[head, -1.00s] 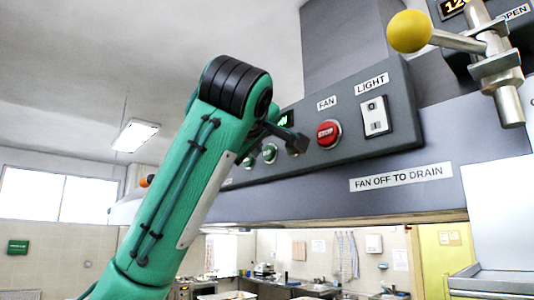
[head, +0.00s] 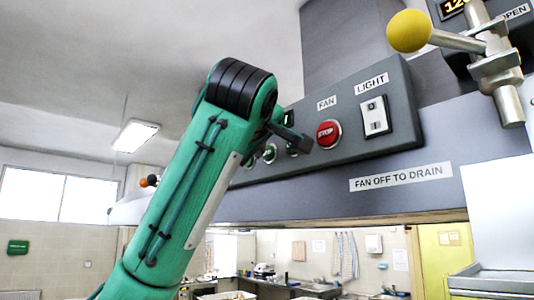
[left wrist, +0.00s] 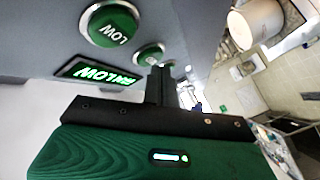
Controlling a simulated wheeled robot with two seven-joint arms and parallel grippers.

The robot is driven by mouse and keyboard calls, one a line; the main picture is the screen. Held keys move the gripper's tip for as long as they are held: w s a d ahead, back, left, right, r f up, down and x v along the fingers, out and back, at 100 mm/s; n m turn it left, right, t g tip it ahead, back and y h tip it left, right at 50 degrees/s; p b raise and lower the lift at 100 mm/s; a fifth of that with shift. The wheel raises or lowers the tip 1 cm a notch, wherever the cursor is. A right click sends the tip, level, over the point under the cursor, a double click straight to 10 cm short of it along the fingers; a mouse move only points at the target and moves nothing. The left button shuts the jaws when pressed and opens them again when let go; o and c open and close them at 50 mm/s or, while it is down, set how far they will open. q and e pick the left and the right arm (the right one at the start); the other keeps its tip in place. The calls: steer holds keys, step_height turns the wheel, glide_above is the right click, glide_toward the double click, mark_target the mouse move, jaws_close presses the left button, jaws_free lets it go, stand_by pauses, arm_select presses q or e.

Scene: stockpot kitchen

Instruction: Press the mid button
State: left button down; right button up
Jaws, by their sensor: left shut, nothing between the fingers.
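On the grey control panel in the head view, a green button (head: 270,153) shows just left of my left gripper (head: 299,143). Another green button (head: 292,150) is partly hidden behind the gripper, and one further left (head: 248,161) is partly covered by my arm. In the left wrist view a large green button (left wrist: 112,24) reads LOW. A second green button (left wrist: 151,53), its label unreadable, lies just beyond the tip of my left gripper (left wrist: 161,72). The gripper is shut and empty. Contact cannot be told. My right gripper is not in view.
A red STOP button (head: 328,134) and a white light switch (head: 375,116) are right of the gripper. A lit display (left wrist: 97,72) reads FAN LOW. A lever with a yellow ball (head: 409,31) sticks out at upper right. Free air lies below the hood.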

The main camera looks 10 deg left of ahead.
arm_select(q)
steer(key=shift+w+d, duration=0.3)
stand_by(0.6)
steer(key=shift+s+a+b, duration=0.5)
steer(key=shift+s+b, duration=0.05)
steer(key=shift+s, duration=0.1)
stand_by(0.4)
steer(key=s+a+b, duration=0.1)
steer(key=s, duration=0.1)
steer(key=s+a+b, duration=0.1)
steer(key=s+a, duration=0.1)
steer(key=shift+b, duration=0.4)
